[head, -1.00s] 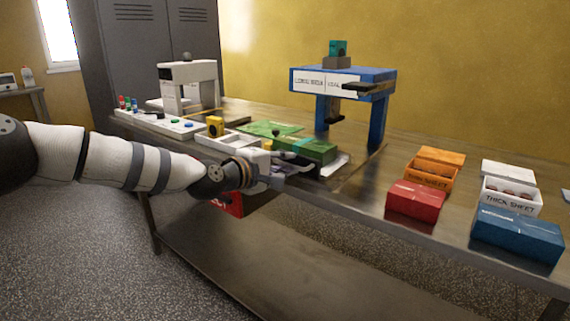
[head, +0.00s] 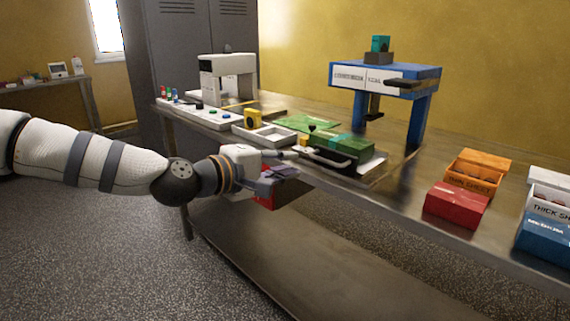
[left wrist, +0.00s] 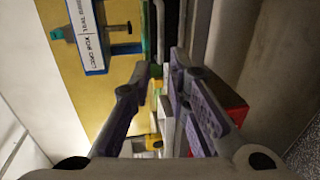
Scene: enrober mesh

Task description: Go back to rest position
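My left gripper (head: 282,177) is in front of the workbench's front edge, near the green box (head: 345,150) and the white tray (head: 265,137), and holds nothing that I can see. In the left wrist view its two dark fingers (left wrist: 166,68) stand apart with a narrow gap between the tips. The bench edge and the red bin (left wrist: 237,108) show beside the fingers. In the head view the red bin (head: 290,194) is partly hidden behind the gripper. My right gripper is not in view.
The workbench (head: 400,185) carries a blue press stand (head: 385,72), a white machine (head: 228,75), an orange box (head: 475,175), a red box (head: 457,204) and a blue box (head: 545,235). Grey lockers (head: 185,60) stand behind. The floor (head: 110,240) in front is clear.

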